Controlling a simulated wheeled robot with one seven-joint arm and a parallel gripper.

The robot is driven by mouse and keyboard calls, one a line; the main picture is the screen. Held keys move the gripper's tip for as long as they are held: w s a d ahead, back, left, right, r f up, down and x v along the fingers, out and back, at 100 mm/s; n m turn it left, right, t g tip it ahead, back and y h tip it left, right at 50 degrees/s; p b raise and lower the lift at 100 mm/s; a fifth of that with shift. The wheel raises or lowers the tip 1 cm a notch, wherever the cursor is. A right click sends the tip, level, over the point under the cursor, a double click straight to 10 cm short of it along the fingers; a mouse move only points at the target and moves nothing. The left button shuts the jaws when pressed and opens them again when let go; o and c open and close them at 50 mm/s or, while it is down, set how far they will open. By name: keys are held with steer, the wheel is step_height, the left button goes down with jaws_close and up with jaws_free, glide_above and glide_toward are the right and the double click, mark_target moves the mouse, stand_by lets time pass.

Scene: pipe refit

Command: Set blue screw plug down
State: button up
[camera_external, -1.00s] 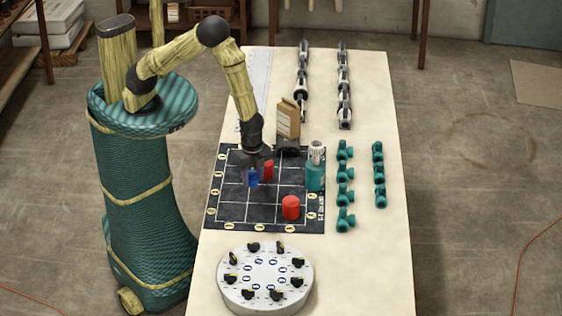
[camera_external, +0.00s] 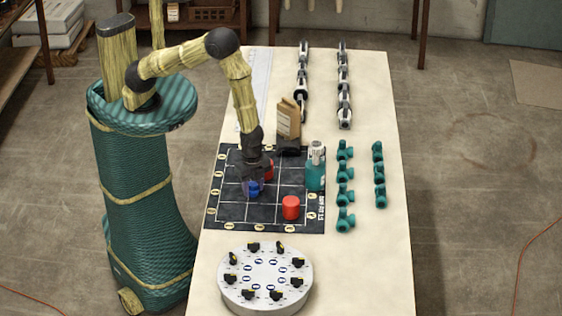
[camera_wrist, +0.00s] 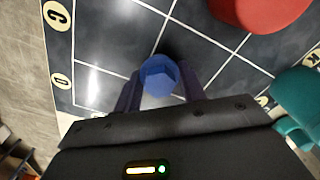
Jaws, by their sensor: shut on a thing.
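The blue screw plug (camera_external: 254,188) is low over the black gridded mat (camera_external: 232,212), left of the middle. In the wrist view the blue plug (camera_wrist: 159,76) sits between the two fingers. My gripper (camera_external: 256,180) is shut on it. I cannot tell whether the plug touches the mat. A red plug (camera_external: 268,170) stands just behind my gripper, partly hidden by it; a red piece also shows at the top of the wrist view (camera_wrist: 262,10). Another red plug (camera_external: 291,208) stands on the mat at the front right.
Teal fittings (camera_external: 345,197) line the table's right side. A round white dial stand (camera_external: 265,281) is in front. Several mat squares are clear.

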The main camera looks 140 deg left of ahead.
mark_target(253, 184)
steer(key=shift+f, duration=0.15)
steer(key=o, duration=0.9)
steer(key=shift+o, duration=0.2)
step_height(253, 184, up, 12)
steer(key=b, duration=0.2)
steer(key=shift+r, duration=0.2)
steer(key=s+d+r+n+t, duration=0.1)
steer(key=s+d+r+t, duration=0.1)
steer(key=s+d+r, duration=0.9)
steer(key=d, duration=0.3)
steer(key=shift+s+d+n+t, duration=0.3)
